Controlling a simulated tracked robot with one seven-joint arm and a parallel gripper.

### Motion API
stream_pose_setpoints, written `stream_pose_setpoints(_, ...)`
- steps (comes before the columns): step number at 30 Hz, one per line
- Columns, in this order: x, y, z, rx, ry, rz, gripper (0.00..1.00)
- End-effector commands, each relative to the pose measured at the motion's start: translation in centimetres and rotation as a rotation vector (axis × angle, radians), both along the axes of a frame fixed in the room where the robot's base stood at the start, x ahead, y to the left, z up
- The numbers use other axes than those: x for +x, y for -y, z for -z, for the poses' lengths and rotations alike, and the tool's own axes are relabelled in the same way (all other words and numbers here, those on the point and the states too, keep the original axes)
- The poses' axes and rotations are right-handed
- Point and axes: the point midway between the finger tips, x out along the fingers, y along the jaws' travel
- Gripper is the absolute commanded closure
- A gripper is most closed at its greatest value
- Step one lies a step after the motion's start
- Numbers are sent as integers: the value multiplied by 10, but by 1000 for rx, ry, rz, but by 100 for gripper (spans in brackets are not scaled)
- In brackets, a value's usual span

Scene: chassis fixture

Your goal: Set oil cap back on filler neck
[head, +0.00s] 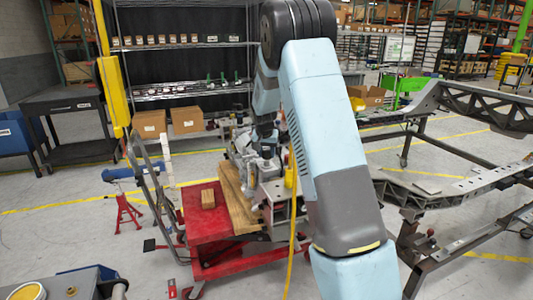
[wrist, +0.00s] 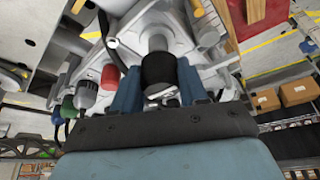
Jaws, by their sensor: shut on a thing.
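The oil cap (wrist: 158,70) is a black ribbed cylinder in the wrist view, between the two blue fingers of my gripper (wrist: 158,88). My gripper is shut on it. A grey round neck (wrist: 157,42) shows directly behind the cap, in line with it. I cannot tell whether the cap touches or sits on this neck. The grey metal engine-like unit (wrist: 200,35) lies around and behind them. In the head view my arm hangs over this unit (head: 240,150), and the gripper and cap are too small and hidden to make out.
A red cap (wrist: 110,76) and a grey knob (wrist: 86,95) stand left of my fingers. A dark chassis frame (head: 450,195) stands at the right.

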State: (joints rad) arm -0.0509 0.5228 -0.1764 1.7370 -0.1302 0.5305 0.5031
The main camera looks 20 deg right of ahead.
Motion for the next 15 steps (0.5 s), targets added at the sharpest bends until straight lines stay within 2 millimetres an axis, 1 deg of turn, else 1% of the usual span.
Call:
stream_pose_setpoints(9,0,0,0,0,0,0,100)
stream_pose_setpoints(15,0,0,4,0,-1,0,100)
